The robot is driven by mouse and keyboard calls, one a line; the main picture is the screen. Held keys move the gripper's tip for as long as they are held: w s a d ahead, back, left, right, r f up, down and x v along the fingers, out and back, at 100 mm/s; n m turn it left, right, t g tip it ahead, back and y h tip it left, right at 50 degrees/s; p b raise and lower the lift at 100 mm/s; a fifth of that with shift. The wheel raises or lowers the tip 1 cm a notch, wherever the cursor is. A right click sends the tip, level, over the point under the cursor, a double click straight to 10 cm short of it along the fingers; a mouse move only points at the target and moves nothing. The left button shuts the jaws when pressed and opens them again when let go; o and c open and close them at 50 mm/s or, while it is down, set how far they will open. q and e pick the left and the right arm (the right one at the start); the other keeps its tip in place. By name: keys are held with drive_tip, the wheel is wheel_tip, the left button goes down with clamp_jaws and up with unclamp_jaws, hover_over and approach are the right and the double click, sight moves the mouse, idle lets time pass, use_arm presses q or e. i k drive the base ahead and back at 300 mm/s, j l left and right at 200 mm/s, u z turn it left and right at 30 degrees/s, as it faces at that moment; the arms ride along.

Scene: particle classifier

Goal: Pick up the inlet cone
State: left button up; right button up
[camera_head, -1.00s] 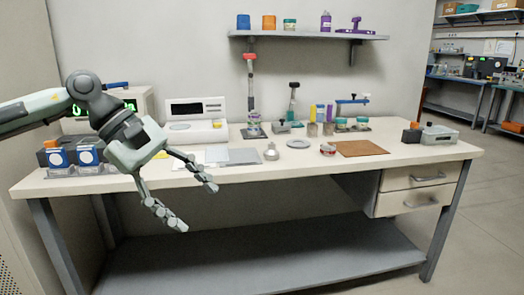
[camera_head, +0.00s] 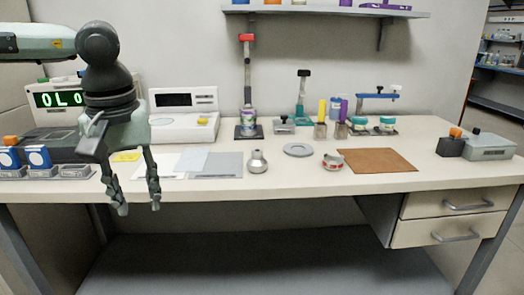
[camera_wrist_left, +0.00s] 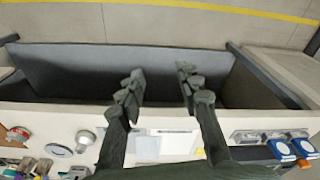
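The inlet cone looks to be the small silver piece with a narrow neck and wide round body (camera_head: 257,163), standing upright on the table near its front middle. It also shows in the left wrist view (camera_wrist_left: 85,138), left of the fingers. My left gripper (camera_head: 138,203) hangs fingers down at the table's front edge, well left of the cone and apart from it. Its fingers are spread and empty, as the left wrist view (camera_wrist_left: 160,84) also shows. My right gripper is not in view.
A grey disc (camera_head: 298,150), a red-and-white ring (camera_head: 333,163) and a brown mat (camera_head: 377,161) lie right of the cone. A grey sheet (camera_head: 216,165) lies left of it. A stand (camera_head: 247,100) and small containers are behind. The bench front edge before the cone is clear.

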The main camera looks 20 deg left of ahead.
sight(257, 164)
drive_tip(key=i+l+u, duration=0.3)
drive_tip(key=i+l, duration=0.3)
drive_tip(key=i, duration=0.15)
drive_tip(key=i+l+u, duration=0.3)
drive_tip(key=i+l, duration=0.35)
drive_tip(key=l, duration=0.1)
